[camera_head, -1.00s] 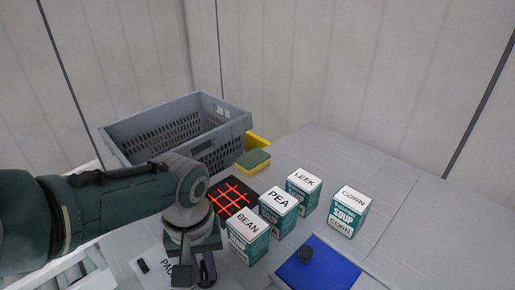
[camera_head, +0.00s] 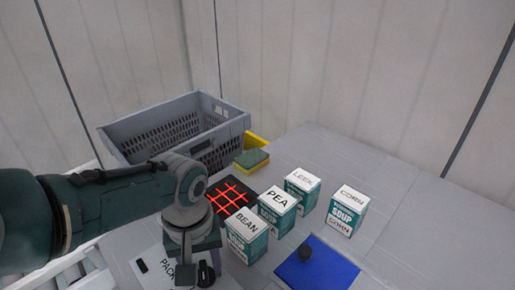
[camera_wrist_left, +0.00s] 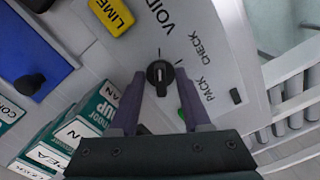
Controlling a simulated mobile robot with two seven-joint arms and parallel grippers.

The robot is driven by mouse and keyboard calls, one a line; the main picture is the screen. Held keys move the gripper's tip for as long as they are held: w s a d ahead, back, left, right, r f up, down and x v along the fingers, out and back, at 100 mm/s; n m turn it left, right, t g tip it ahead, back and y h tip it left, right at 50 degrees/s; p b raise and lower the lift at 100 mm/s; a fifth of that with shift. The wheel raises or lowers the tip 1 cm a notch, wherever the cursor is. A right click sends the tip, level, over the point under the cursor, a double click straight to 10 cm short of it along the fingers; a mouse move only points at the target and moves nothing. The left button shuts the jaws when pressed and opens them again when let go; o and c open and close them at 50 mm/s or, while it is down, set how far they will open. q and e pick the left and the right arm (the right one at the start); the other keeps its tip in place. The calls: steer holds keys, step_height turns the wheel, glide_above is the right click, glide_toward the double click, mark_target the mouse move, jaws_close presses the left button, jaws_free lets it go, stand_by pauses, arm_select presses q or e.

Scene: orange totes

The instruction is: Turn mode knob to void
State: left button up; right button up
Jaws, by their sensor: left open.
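The mode knob (camera_wrist_left: 160,75) is a small dark round knob on a light panel (camera_wrist_left: 215,55) in the left wrist view. The printed words VOID, CHECK and PACK run around it from the top to the right. Its raised grip stands roughly upright in that view; I cannot tell which word it points to. My left gripper (camera_wrist_left: 160,79) is open, one finger on each side of the knob with a narrow gap visible. In the head view my left gripper (camera_head: 188,270) is low over the panel (camera_head: 152,262). My right gripper is not in view.
Soup boxes BEAN (camera_head: 243,234), PEA (camera_head: 277,212), LEEK (camera_head: 302,190) and CORN (camera_head: 346,210) stand right of the arm. A grey crate (camera_head: 120,133) and a sponge (camera_head: 252,160) are behind.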

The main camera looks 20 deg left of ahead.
mark_target(204, 272)
arm_select(q)
step_height(204, 272, up, 10)
steer(key=p, duration=0.6)
